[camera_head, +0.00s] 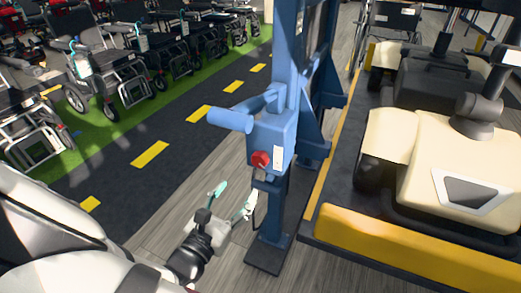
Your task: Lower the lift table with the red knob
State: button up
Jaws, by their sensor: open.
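The red knob (261,159) sits on the front of a blue box (275,135) on the lift's blue post (287,50). The lift table (390,245) is a dark platform with a yellow edge to the right of the post, and it carries a cream-coloured scooter (455,170). My gripper (235,197) is in the lower middle, with its two teal-tipped fingers spread apart and nothing between them. In the picture it is below and left of the red knob, apart from it. The platform's height above the floor is hard to tell.
A blue cylinder (230,120) juts left from the post above the knob. Wheelchairs (105,75) stand in rows on green flooring at upper left. The dark lane with yellow dashes (150,154) is clear.

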aim_at(258, 162)
jog(key=b+x, duration=0.3)
jog(key=x, duration=0.9)
jog(key=shift+w+d, duration=0.1)
jog(key=c, duration=1.2)
